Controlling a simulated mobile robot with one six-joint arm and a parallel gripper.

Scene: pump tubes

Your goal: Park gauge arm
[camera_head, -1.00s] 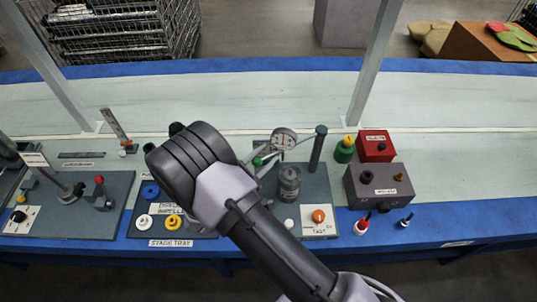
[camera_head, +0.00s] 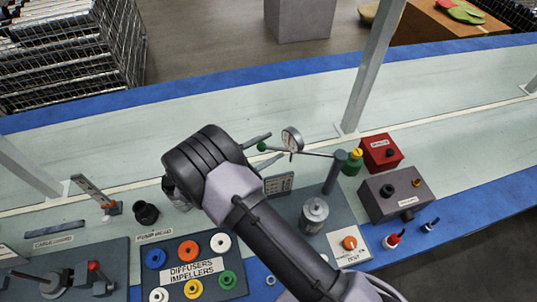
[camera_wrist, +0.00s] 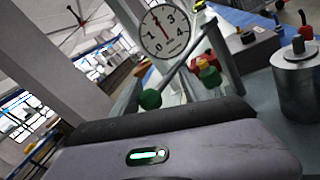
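The gauge arm is a thin rod running left from a dark upright post (camera_head: 335,172) to a green knob (camera_head: 262,146). A round white dial gauge (camera_head: 291,139) sits above the rod. In the wrist view the green knob (camera_wrist: 150,99) shows just beyond my gripper's body, with the dial (camera_wrist: 165,31) above it. My gripper (camera_head: 277,145) is open, its two grey fingers apart. The knob shows between or beside the fingers; I cannot tell if they touch it. The fingertips are not clear in the wrist view.
A metal cylinder (camera_head: 314,215) stands on the plate below the gauge arm. A green pot with a yellow top (camera_head: 352,162), a red box (camera_head: 380,152) and a grey box (camera_head: 393,193) stand right. A tray of coloured rings (camera_head: 192,268) lies left.

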